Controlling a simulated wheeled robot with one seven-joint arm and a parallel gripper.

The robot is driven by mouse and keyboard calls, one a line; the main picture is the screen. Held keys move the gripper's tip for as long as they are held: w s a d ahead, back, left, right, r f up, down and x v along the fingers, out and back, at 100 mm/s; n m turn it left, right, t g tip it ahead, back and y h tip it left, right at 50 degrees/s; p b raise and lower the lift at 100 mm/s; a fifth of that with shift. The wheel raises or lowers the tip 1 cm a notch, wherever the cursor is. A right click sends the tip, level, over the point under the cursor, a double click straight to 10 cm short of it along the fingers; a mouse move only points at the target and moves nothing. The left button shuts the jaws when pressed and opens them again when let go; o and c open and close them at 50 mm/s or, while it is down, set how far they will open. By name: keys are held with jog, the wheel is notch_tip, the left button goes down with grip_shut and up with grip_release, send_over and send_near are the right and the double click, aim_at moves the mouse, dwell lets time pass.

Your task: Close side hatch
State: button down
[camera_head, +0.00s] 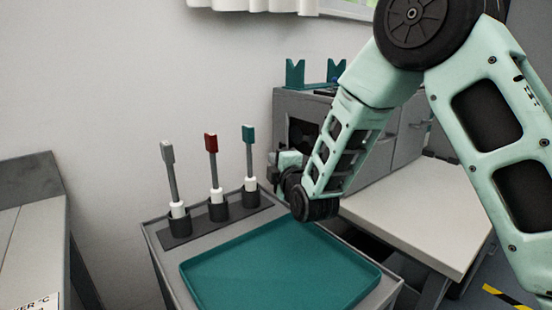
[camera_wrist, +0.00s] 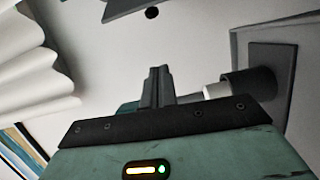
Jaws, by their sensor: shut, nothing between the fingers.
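The grey printer (camera_head: 292,106) stands behind the tray cart, with a dark square opening (camera_head: 302,136) in its side facing me. I cannot clearly make out the hatch panel; part of that side is hidden behind my forearm and gripper. My gripper (camera_head: 273,158) is low in front of the printer's left part, just beyond the tray's far edge. In the wrist view my gripper's fingers (camera_wrist: 158,84) are together and empty. I cannot tell whether they touch the printer.
A cart with a teal tray (camera_head: 280,268) is in front. Three upright tools, one grey (camera_head: 172,170), one red-topped (camera_head: 213,160) and one teal-topped (camera_head: 249,150), stand in holders close left of my gripper. A pale bench (camera_head: 420,215) lies right. Teal brackets (camera_head: 295,73) top the printer.

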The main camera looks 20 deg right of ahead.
jog(key=w+d+p, duration=0.1)
jog(key=w+d, duration=0.2)
jog(key=w, duration=0.6)
jog(key=shift+s+d, duration=0.1)
dwell(0.5)
